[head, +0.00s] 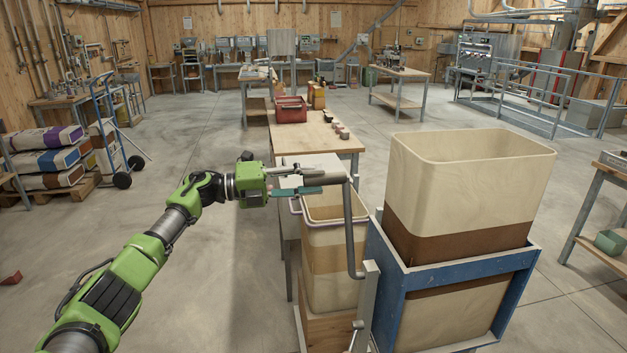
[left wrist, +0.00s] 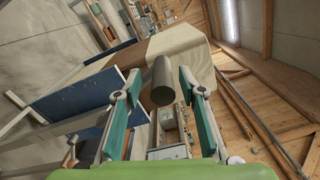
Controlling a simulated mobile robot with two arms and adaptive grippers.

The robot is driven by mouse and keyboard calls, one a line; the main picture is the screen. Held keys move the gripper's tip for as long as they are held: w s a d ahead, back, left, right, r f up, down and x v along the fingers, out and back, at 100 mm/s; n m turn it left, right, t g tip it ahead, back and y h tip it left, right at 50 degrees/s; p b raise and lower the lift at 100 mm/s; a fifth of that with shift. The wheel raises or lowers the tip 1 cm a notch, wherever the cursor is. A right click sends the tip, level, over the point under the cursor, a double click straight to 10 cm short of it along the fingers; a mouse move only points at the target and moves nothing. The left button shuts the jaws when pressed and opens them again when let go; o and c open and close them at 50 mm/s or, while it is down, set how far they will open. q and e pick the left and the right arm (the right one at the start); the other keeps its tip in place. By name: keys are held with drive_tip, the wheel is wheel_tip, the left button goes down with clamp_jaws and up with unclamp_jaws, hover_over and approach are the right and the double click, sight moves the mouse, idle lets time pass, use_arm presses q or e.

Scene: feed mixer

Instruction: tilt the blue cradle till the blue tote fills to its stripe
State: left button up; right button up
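The blue cradle (head: 465,272) stands at the right in the head view, holding a tall cream bin (head: 440,190) with a brown band around it. The bin looks upright. A grey crank handle (head: 349,230) rises at the cradle's left side and bends left at the top. A cream tote (head: 322,238) with a bluish-purple rim and a tan band stands left of the cradle, partly behind the handle; its fill level is unclear. My left gripper (head: 311,181) is at the handle's grip above the tote. In the left wrist view its teal fingers are open around the grey grip (left wrist: 162,80), with gaps showing. My right gripper is not in view.
A wooden table (head: 315,138) with a red crate (head: 291,109) stands behind the tote. A blue hand truck (head: 112,130) and stacked sacks (head: 45,160) are at the left. A bench (head: 602,190) stands at the right edge. The floor between is clear.

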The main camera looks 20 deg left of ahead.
use_arm(q)
drive_tip(key=v, duration=1.1)
drive_tip(key=shift+a, duration=0.2)
